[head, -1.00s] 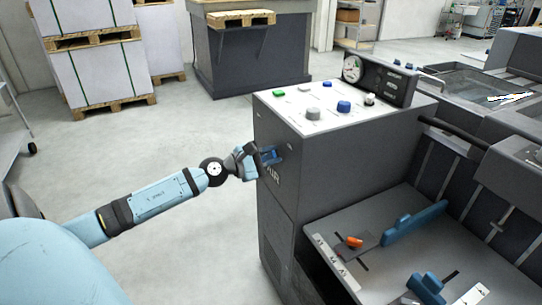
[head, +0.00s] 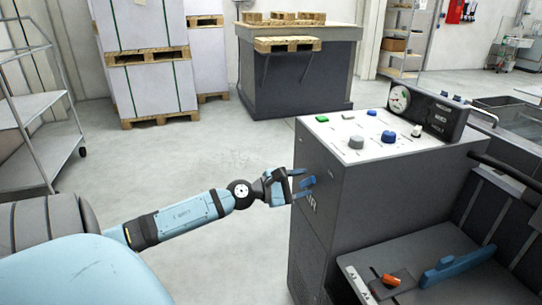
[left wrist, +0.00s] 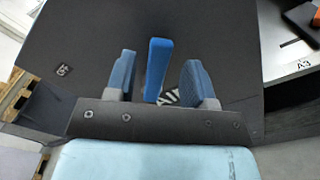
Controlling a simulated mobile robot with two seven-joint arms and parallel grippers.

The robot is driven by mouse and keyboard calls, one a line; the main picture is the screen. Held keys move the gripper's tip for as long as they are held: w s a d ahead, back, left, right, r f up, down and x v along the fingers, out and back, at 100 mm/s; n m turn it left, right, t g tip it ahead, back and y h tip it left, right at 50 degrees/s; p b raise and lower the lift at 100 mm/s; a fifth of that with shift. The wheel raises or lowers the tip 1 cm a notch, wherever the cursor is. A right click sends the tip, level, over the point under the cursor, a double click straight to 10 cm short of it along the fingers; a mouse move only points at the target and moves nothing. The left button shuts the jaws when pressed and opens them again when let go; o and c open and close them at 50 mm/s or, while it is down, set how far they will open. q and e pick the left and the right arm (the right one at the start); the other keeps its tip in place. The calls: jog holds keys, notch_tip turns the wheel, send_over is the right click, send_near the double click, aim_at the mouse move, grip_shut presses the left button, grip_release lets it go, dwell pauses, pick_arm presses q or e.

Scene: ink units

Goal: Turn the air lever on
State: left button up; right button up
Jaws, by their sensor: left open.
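The air lever (head: 309,181) is a small blue handle on the dark side face of the grey machine cabinet. In the left wrist view the blue lever (left wrist: 157,68) stands between my two blue finger pads, with visible gaps on both sides. I cannot tell how deep the lever sits between the fingers. My right gripper is not in view.
The cabinet's top panel (head: 380,140) carries green, grey and blue knobs and a gauge (head: 399,99). A feed table with an orange piece (head: 391,280) lies at lower right. A shelf cart (head: 35,140) and stacked pallets (head: 155,60) stand behind. The floor left of the cabinet is clear.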

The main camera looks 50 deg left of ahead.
pick_arm(q)
jog(key=v, duration=1.1)
jog(key=shift+d, duration=0.1)
